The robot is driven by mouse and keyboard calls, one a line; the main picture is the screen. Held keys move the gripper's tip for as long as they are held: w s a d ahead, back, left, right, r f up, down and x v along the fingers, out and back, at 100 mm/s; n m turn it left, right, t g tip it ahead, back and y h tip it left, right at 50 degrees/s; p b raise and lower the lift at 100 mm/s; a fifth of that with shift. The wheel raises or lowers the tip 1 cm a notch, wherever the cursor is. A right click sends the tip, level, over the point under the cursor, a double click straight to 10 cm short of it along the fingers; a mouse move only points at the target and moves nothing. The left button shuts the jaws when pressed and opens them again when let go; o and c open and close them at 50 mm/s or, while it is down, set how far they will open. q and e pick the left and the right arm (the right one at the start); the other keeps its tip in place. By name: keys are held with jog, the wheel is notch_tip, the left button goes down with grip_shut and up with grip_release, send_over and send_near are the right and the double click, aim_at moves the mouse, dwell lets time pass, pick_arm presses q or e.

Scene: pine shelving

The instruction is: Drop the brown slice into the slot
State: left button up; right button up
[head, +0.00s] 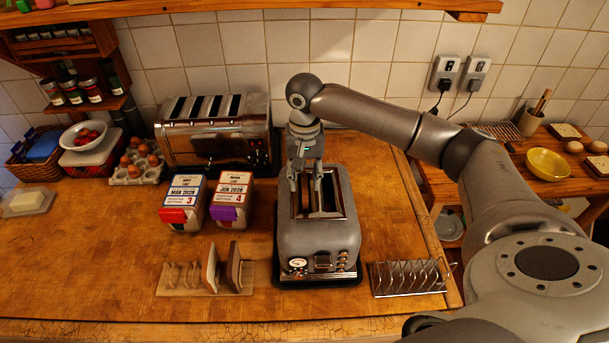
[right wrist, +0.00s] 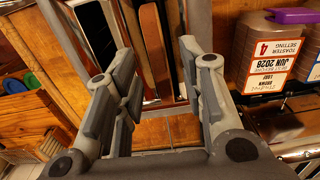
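The grey two-slot toaster (head: 320,240) stands on the wooden counter. My right gripper (head: 306,176) is over the back left part of its top. In the right wrist view the right gripper (right wrist: 160,95) has its fingers wide apart, and they touch nothing between them. A narrow brown strip (right wrist: 155,45) shows beyond the gap, among dark slots with chrome edging. It looks like the top edge of a brown slice in a slot, but I cannot be sure. A brown slice (head: 234,267) and a paler slice (head: 210,268) stand in the wooden rack (head: 180,285). My left gripper is out of view.
An empty wire rack (head: 408,278) lies to the right. The counter's left front is clear. A yellow bowl (head: 548,163) sits on the side table.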

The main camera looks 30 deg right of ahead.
notch_tip(320, 180, up, 12)
dwell(0.4)
dwell(0.6)
